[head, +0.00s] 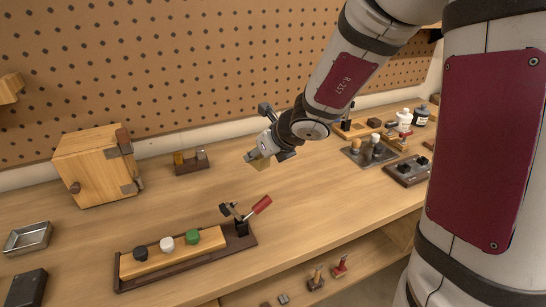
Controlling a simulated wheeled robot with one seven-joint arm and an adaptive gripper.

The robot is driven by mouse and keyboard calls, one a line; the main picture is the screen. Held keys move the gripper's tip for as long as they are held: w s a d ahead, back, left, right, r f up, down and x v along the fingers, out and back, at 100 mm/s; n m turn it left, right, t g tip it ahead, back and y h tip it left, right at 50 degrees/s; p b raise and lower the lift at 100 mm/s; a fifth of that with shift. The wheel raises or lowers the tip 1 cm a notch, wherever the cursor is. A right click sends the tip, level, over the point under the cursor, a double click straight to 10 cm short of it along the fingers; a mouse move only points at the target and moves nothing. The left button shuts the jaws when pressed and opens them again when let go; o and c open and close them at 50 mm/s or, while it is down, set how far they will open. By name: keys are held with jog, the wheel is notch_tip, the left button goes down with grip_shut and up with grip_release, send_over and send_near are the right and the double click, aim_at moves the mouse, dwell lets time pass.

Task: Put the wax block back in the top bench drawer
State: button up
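My gripper (266,157) is above the middle of the bench top, with its fingers on both sides of a small pale yellow block (260,163). This looks like the wax block, held clear of the bench; the fingers hide part of it. Below the bench's front edge is a lower wooden surface (356,264), which looks like an open drawer. Small pieces with upright handles (316,279) stand on it. I cannot tell for sure that it is the top drawer, and its front is out of view.
A toggle-clamp fixture (185,256) with black, white and green knobs sits at front left. A wooden box (98,167) and a small dark rack (191,163) stand near the pegboard. Bottles (404,119) and dark blocks (407,171) crowd the right. The bench middle is clear.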

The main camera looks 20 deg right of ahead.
jog(key=s+d+f+m, duration=0.1)
jog(key=s+d+f, duration=0.2)
jog(key=d, duration=0.1)
jog(key=s+d+f+m+h+p, duration=0.1)
jog(key=s+d+f, duration=0.2)
jog(key=d, duration=0.2)
jog(key=s+d+f+m+h+p, duration=0.1)
jog(key=s+d+f, duration=0.2)
jog(key=d, duration=0.2)
jog(key=shift+d, duration=0.1)
jog(key=shift+w+d+f+b, duration=0.15)
jog(key=shift+w+b, duration=0.05)
jog(key=shift+b, duration=0.15)
jog(key=w+b, duration=0.1)
jog(key=b, duration=0.3)
jog(key=shift+w+f+t, duration=0.15)
jog(key=shift+w+t, duration=0.15)
jog(key=shift+w, duration=0.1)
jog(key=shift+w+b, duration=0.15)
jog(key=shift+b, duration=1)
jog(key=b, duration=0.2)
jog(key=shift+w+d+b, duration=0.1)
jog(key=shift+d+b, duration=0.2)
jog(key=shift+b, duration=0.1)
